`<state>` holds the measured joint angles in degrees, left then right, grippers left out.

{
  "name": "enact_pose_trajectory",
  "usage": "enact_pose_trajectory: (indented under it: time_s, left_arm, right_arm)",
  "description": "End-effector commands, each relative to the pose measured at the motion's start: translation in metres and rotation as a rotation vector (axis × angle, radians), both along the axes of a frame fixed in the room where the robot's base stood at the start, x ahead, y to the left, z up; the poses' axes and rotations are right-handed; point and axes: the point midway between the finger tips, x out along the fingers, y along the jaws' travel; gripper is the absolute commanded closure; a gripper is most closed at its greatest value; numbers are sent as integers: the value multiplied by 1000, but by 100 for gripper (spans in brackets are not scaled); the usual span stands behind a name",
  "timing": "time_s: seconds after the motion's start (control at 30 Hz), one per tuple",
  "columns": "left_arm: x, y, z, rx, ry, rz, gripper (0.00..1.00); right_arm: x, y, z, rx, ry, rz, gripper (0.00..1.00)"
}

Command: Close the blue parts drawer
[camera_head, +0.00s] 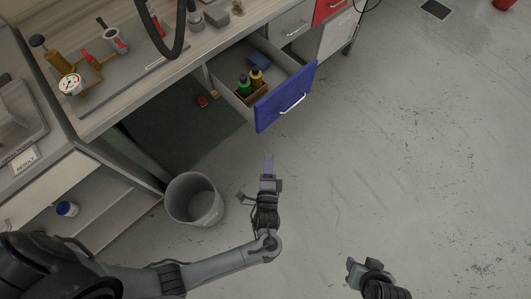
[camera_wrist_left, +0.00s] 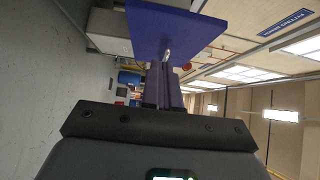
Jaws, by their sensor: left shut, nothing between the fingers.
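The blue parts drawer (camera_head: 286,97) stands pulled out from under the workbench in the head view, with a silver bar handle on its front. Green and yellow bottles and a blue item lie inside it. The drawer's blue front also fills the top of the left wrist view (camera_wrist_left: 172,28). My left gripper (camera_head: 268,160) is shut and empty, in front of the drawer front and apart from it in the head view. Its closed fingers (camera_wrist_left: 163,80) point towards the blue front in the left wrist view. My right gripper (camera_head: 358,268) is at the bottom; its jaw state is unclear.
A grey waste bin (camera_head: 194,200) stands on the floor left of my left gripper. The workbench (camera_head: 120,105) carries a gauge and fittings. A red drawer (camera_head: 328,10) is further right. The floor right of the blue drawer is clear.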

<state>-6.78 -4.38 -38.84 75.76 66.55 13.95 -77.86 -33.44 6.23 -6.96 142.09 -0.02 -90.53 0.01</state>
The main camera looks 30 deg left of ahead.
Motion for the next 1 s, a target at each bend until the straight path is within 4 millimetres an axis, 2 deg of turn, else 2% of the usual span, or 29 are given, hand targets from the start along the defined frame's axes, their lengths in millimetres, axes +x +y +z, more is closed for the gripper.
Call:
enact_pose_trajectory:
  time_s: [0.4, 0.5, 0.7, 1.0]
  left_arm:
    - [69, 35, -1, 3, -3, 2, 100]
    - [72, 49, -1, 3, -2, 2, 100]
    - [78, 66, -1, 2, 0, 0, 100]
    - [80, 71, 0, 0, 0, 1, 100]
  right_arm:
    - [1, -4, -20, -16, -2, 8, 57]
    - [1, -4, -21, -16, -2, 8, 57]
    - [1, -4, -23, -15, -3, 8, 57]
    - [2, -3, -23, -9, -4, 3, 57]
